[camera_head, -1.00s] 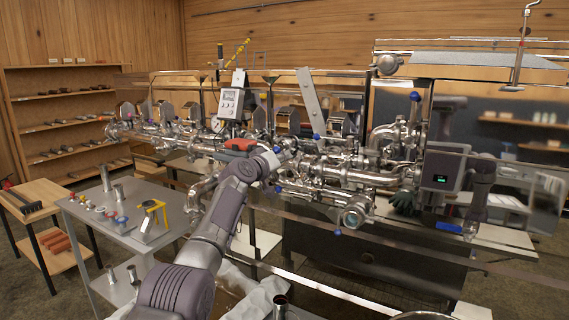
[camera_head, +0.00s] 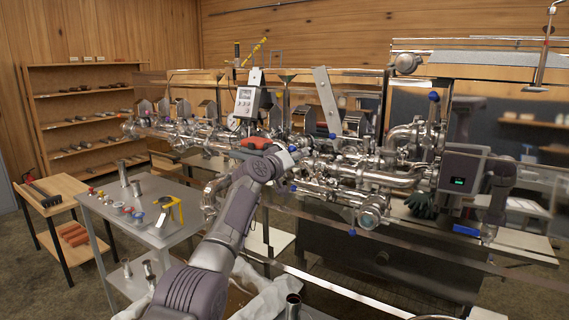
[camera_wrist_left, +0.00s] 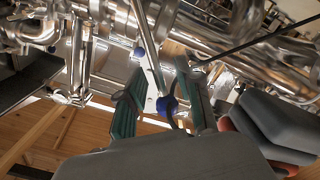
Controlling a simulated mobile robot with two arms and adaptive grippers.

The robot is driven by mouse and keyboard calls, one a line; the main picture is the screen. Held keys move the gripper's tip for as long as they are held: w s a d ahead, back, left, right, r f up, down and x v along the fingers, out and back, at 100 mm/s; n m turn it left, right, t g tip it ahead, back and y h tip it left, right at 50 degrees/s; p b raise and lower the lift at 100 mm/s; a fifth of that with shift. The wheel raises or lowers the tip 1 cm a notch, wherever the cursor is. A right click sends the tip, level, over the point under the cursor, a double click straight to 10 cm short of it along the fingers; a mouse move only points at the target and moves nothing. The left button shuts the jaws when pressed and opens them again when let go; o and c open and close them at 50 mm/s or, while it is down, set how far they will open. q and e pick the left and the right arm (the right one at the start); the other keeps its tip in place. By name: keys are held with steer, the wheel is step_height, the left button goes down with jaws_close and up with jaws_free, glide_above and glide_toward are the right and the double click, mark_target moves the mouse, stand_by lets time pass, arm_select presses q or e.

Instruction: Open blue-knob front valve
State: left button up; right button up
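Shiny steel valve pipework (camera_head: 385,180) runs along the front of the evaporator and carries several blue knobs. In the left wrist view a blue knob (camera_wrist_left: 167,105) on a thin steel lever (camera_wrist_left: 150,55) lies between the two fingers of my left gripper (camera_wrist_left: 160,80). The fingers stand apart with visible gaps on both sides of the knob. Another blue knob (camera_wrist_left: 139,53) shows just beyond. In the head view my left gripper (camera_head: 290,158) is at the pipework, its fingers mostly hidden. Another blue knob (camera_head: 352,232) hangs low in front.
A red object (camera_head: 257,143) lies close beside my left wrist. A grey side table (camera_head: 150,235) with small parts and a yellow stand (camera_head: 172,208) is at left.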

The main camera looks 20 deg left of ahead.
arm_select(q)
steer(key=v, duration=1.1)
steer(key=shift+s, duration=0.25)
